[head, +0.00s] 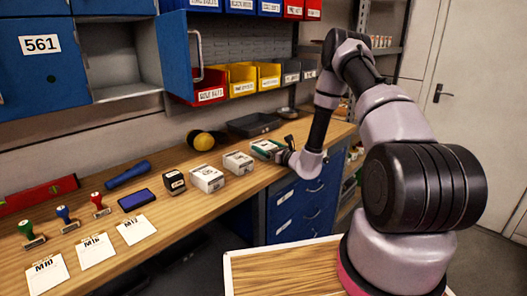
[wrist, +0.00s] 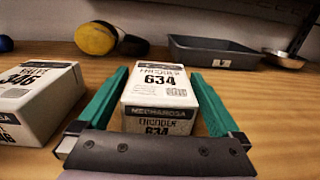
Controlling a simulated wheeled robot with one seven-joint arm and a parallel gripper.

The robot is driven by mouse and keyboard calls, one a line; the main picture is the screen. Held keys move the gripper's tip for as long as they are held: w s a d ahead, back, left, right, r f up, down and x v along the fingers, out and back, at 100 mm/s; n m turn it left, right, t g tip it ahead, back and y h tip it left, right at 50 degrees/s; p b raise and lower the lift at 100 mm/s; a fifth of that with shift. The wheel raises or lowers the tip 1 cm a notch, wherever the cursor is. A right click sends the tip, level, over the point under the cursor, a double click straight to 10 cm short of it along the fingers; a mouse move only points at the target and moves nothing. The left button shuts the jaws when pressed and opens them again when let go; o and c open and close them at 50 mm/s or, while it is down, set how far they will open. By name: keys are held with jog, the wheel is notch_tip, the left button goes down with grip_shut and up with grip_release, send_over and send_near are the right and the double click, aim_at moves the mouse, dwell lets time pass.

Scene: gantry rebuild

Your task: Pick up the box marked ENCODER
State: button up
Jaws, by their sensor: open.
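The white box with black lettering that reads like ENCODER 634 (wrist: 158,88) stands upright on the wooden bench in the middle of the wrist view. My gripper (wrist: 159,74) is open, with one green finger along each side of this box. A narrow gap seems to show on each side; I cannot tell whether either finger touches. In the head view my gripper (head: 270,149) is low over the bench at the far end of the row of boxes and hides most of the box.
A second white box, numbered 346 (wrist: 38,100), stands close left of my left finger. Behind are a yellow and black rounded thing (wrist: 97,39) and a dark tray (wrist: 215,52). Stamps, cards and more boxes line the bench. An open blue cabinet door (head: 176,55) hangs above.

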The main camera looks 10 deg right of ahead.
jog(key=shift+x, duration=1.45)
jog(key=c, duration=1.4)
